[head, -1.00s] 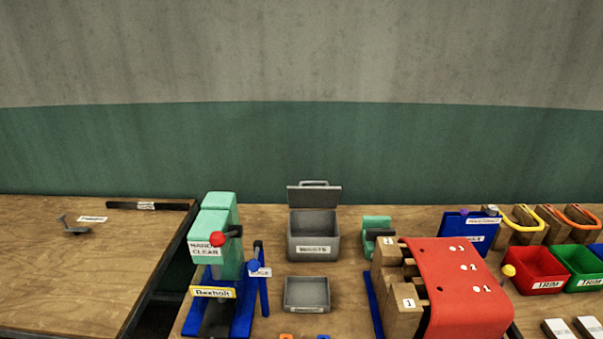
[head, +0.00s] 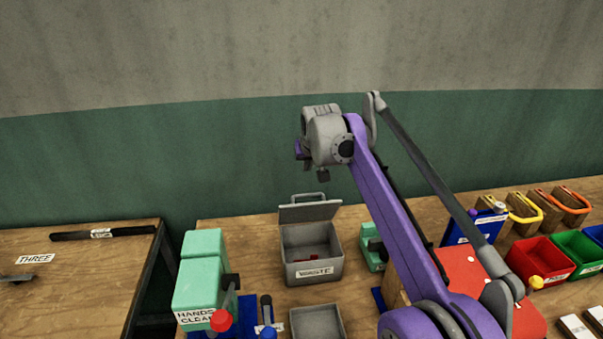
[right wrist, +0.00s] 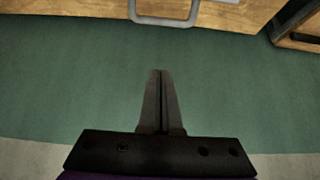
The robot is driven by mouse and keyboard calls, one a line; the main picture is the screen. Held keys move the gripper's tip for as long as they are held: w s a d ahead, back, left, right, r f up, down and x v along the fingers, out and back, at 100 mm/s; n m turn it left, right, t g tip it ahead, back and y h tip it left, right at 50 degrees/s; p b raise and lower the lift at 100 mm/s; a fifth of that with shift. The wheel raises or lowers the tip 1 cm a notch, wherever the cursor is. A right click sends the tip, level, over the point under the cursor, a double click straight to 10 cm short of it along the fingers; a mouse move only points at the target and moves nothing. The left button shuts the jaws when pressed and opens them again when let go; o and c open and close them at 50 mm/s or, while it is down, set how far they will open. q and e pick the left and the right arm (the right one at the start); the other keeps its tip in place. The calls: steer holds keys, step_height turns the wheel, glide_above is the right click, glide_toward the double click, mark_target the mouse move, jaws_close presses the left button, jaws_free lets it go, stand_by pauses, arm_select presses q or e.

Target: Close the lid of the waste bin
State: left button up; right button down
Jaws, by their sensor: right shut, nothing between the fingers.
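The grey waste bin (head: 314,271) stands on the bench with a label on its front. Its lid (head: 309,213) is open, tilted up at the back, with a loop handle (head: 309,196) on its top edge. Something red shows inside the bin. My right gripper (head: 322,175) is above the lid in the head view, pointing down. In the right wrist view its two fingers (right wrist: 161,72) are shut together and empty. The grey handle also shows at the top of that view (right wrist: 165,21), apart from the fingertips. My left gripper is not in view.
A green press (head: 203,275) stands left of the bin, and a grey open tray (head: 317,323) sits in front of it. A green device (head: 371,248) and a red-covered block (head: 461,268) are to the right, partly behind my arm. The green wall is behind.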

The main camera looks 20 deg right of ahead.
mark_target(307, 206)
steer(key=shift+w+d+f, duration=0.1)
steer(key=shift+w+f, duration=0.15)
steer(key=shift+f, duration=1.1)
steer(key=shift+w+d+f, duration=0.1)
steer(key=shift+w+f, duration=0.15)
steer(key=shift+f, duration=1.1)
steer(key=shift+w+f, duration=0.25)
steer(key=shift+f, duration=1.1)
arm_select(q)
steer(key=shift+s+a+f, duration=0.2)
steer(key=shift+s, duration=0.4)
arm_select(e)
steer(key=shift+f, duration=0.1)
steer(key=shift+s, duration=0.1)
